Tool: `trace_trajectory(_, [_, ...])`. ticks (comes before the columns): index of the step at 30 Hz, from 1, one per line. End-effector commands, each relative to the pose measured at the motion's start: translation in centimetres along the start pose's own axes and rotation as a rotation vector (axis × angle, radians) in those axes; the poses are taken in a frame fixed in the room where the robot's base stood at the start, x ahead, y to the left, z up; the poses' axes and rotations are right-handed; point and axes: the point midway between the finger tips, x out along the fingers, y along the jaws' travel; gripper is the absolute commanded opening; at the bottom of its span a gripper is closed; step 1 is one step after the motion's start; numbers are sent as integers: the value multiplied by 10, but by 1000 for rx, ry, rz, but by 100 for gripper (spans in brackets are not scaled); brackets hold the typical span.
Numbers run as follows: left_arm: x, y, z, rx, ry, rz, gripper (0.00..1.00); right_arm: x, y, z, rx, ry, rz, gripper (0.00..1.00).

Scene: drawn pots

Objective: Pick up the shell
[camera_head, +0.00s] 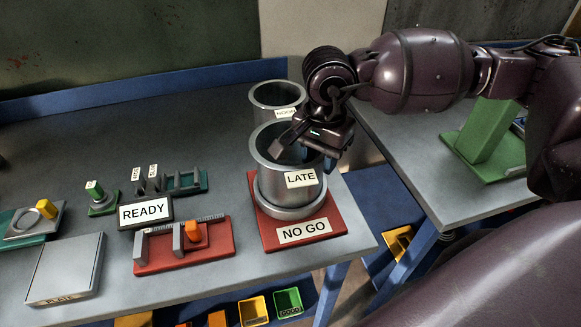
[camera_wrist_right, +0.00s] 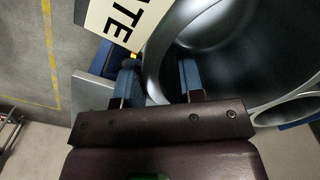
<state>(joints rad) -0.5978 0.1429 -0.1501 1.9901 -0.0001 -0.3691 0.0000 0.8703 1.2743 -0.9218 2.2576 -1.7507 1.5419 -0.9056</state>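A grey metal cylinder labelled LATE (camera_head: 277,178), which I take to be the shell, stands upright, open at the top, on a red NO GO base (camera_head: 330,238). Its rim and inside also show in the right wrist view (camera_wrist_right: 225,60). My right gripper (camera_head: 308,152) is at its rim, pointing down. In the right wrist view the gripper (camera_wrist_right: 158,82) is open, with one finger outside the wall and one inside; the wall lies between them with gaps showing. The gripper hides part of the rim in the head view. My left gripper is not in view.
A second cylinder (camera_head: 268,94) stands close behind. A READY sign (camera_head: 145,212), a red fixture with an orange block (camera_head: 195,233), and a grey plate (camera_head: 68,265) are to the left. A green stand (camera_head: 484,140) is on the right table. A gap separates the tables.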

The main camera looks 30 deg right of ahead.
Motion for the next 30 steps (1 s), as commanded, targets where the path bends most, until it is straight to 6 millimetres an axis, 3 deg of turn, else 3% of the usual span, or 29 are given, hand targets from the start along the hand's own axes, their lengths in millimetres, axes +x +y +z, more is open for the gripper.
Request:
trace_trajectory(10, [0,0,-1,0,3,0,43,8,0,0,-1,0,-1,35])
trace_trajectory(18, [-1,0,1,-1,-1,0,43,8,0,0,0,0,-1,0])
trace_trajectory(30, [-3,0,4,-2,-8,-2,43,7,0,0,0,1,-2,0])
